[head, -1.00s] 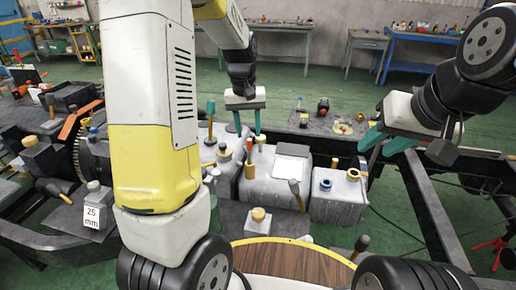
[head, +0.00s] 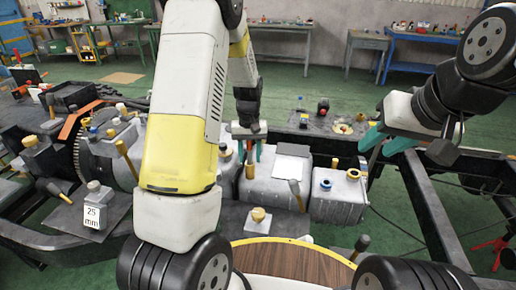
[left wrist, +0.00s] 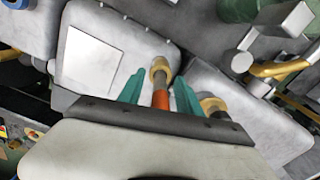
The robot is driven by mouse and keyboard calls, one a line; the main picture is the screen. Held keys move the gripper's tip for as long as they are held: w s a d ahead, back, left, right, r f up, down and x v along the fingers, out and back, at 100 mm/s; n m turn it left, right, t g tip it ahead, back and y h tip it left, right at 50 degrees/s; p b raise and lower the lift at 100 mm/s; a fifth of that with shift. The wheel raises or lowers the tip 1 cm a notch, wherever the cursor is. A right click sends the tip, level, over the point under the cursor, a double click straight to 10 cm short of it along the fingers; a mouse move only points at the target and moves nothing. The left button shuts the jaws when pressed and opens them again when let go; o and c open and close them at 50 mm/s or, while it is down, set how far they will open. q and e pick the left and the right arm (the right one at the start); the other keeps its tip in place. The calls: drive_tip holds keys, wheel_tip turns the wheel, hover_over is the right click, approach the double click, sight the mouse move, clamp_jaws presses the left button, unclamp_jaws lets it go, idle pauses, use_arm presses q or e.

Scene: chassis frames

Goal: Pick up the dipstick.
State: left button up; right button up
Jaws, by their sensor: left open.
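The dipstick appears to be the slim orange-handled piece (head: 249,154) standing in a yellow collar on the grey engine block in the head view. In the left wrist view the orange handle (left wrist: 161,98) lies between the teal fingers, with a yellow ring (left wrist: 160,68) at its far end. My left gripper (head: 250,152) is open, pointing down with a finger on each side of the handle; small gaps show in the left wrist view (left wrist: 160,80). My right gripper (head: 379,151) is open and empty at the right, above the frame rail. The dipstick's lower part is hidden.
A grey block with a blue ring cap (head: 325,184) stands right of the dipstick. A dark handle (head: 295,190) leans nearby. A yellow knob (head: 258,214) sits in front, and a block marked 25 mm (head: 93,210) is at left. My left arm covers part of the engine.

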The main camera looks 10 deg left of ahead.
use_arm(q)
clamp_jaws()
drive_tip(key=shift+r, duration=0.15)
wheel_tip(320, 180, up, 11)
drive_tip(key=shift+f, duration=0.1)
idle(0.5)
